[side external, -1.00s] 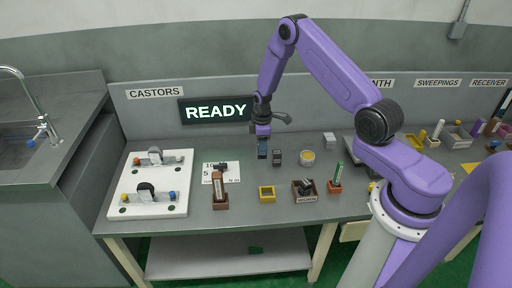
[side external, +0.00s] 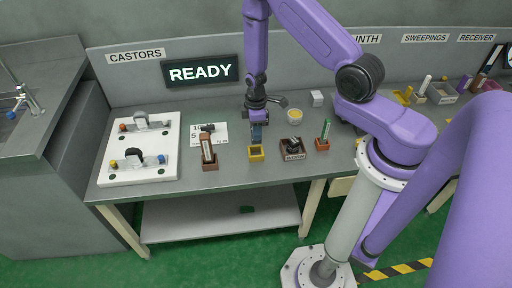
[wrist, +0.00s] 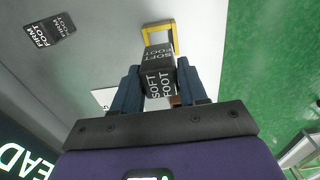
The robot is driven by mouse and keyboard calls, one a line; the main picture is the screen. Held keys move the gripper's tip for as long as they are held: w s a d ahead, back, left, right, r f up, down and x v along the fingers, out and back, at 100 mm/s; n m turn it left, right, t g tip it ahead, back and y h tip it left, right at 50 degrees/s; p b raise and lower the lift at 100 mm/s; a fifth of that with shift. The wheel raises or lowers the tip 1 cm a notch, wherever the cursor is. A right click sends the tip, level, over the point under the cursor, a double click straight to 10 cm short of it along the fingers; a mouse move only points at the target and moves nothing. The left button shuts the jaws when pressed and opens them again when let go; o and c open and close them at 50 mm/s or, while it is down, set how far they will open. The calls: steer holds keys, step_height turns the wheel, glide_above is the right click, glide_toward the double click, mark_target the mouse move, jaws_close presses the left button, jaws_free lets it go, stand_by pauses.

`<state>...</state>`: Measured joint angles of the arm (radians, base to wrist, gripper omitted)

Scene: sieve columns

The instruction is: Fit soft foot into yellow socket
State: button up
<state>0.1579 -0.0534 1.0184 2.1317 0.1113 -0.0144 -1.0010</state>
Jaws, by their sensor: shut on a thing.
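My gripper (wrist: 158,85) is shut on the soft foot (wrist: 159,72), a dark block with white "SOFT FOOT" lettering, held between its blue fingers. The yellow socket (wrist: 174,36) is a square frame, partly hidden behind the foot in the wrist view. The foot looks apart from it, but the exact gap cannot be told.
The firm foot (wrist: 49,33) stands apart on the bench. A white board (side external: 140,168) lies far left.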

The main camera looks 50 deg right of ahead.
steer(key=shift+a+f, duration=0.1)
steer(key=shift+f, duration=3.8)
steer(key=shift+f, duration=0.15)
steer(key=o, duration=1.1)
